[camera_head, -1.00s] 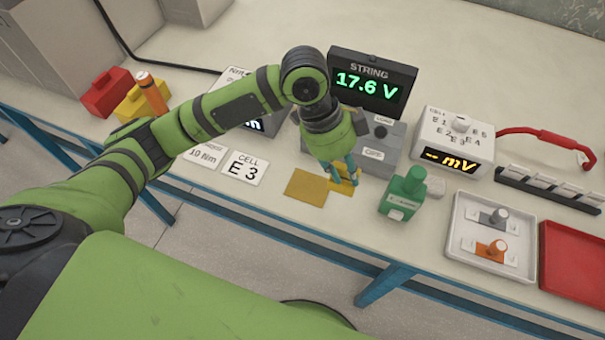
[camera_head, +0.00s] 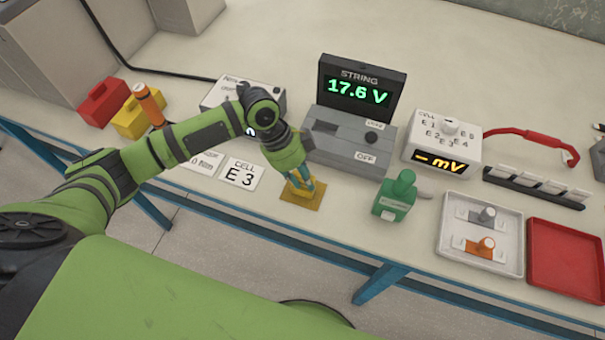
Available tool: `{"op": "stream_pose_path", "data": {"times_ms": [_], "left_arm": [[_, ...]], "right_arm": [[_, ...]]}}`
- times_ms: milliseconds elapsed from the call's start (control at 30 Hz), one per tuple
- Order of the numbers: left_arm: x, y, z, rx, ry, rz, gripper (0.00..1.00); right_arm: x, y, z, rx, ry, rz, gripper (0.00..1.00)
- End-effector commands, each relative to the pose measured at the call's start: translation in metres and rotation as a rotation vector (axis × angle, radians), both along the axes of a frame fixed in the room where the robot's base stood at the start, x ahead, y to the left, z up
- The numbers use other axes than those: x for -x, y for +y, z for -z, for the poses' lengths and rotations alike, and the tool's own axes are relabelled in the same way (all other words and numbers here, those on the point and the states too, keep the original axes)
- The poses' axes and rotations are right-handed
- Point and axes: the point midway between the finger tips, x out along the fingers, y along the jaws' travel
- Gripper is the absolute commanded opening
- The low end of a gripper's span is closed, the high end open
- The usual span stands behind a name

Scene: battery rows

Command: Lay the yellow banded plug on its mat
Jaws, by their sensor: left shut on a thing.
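My left gripper (camera_head: 300,187) points down over the small mustard-yellow mat (camera_head: 314,202) near the front of the bench. Its teal fingers are shut on the yellow plug, which shows only as a bit of yellow between them. The fingers hide most of the plug, so its band cannot be made out. I cannot tell whether the plug touches the mat or is held just above it. My right gripper is not in view.
Behind the gripper stands the grey STRING meter (camera_head: 362,90) reading 17.6 V. A green bottle-like item (camera_head: 398,195) stands to the right, then a white tray (camera_head: 447,240) and a red tray (camera_head: 565,262). The CELL E3 card (camera_head: 241,175) lies to the left.

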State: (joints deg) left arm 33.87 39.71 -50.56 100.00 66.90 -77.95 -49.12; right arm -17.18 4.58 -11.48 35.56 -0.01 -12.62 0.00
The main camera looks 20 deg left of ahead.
Motion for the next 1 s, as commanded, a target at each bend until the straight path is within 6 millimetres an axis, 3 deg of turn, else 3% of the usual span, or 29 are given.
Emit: {"op": "stream_pose_path", "data": {"times_ms": [167, 200, 267, 700, 1000], "left_arm": [[0.0, 0.0, 0.002, 0.001, 0.0, 0.0, 0.0], [0.0, 0.0, 0.003, 0.0, 0.001, 0.0, 0.3], [0.0, 0.0, 0.003, 0.0, 0.0, 0.0, 0.5], [-0.001, 0.002, -0.005, 0.001, -0.003, -0.001, 0.5], [-0.002, 0.025, -0.059, -0.001, -0.005, -0.001, 0.5]], "right_arm": [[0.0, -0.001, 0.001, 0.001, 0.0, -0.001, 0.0], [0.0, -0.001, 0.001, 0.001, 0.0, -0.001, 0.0], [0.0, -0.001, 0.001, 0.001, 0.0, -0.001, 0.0], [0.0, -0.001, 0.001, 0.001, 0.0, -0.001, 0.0], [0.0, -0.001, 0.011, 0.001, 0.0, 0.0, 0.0]]}}
